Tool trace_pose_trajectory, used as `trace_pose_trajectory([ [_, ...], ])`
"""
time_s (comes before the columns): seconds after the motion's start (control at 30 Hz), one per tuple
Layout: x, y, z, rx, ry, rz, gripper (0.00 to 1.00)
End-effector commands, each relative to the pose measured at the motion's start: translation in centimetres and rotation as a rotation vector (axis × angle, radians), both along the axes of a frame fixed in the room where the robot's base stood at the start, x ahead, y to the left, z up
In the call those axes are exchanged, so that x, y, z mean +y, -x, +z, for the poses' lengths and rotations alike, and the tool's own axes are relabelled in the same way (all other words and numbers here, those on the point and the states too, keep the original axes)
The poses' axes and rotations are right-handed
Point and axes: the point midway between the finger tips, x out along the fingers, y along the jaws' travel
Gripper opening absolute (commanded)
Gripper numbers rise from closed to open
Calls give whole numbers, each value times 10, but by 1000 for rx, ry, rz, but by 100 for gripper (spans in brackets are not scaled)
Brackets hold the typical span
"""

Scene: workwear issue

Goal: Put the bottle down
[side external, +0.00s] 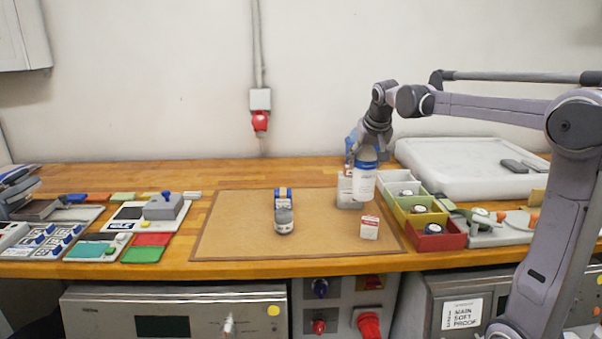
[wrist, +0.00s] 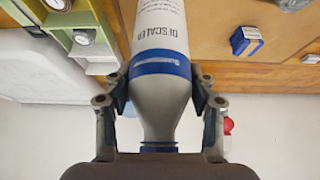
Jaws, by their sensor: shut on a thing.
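The bottle (side external: 364,184) is white with a blue band near its top, and the wrist view shows it (wrist: 160,95) with the word DESCALER on its label. My gripper (side external: 366,150) is shut on the bottle's upper part, with one finger on each side in the wrist view (wrist: 160,88). The bottle hangs neck toward the gripper and looks roughly upright in the side view. It is over the right part of the brown mat (side external: 230,225). I cannot tell whether its base touches the mat.
A white block (side external: 346,192) is close beside the bottle, partly hidden. A small red-and-white carton (side external: 370,228) stands in front. Green, yellow and red bins (side external: 437,242) line the right. A blue-and-grey item (side external: 284,212) sits mid-mat. The mat's left part (side external: 225,215) is clear.

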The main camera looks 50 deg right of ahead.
Motion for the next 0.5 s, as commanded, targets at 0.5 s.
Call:
trace_pose_trajectory([
  [0.5, 83, -94, 12, -1, -1, 333, 5],
])
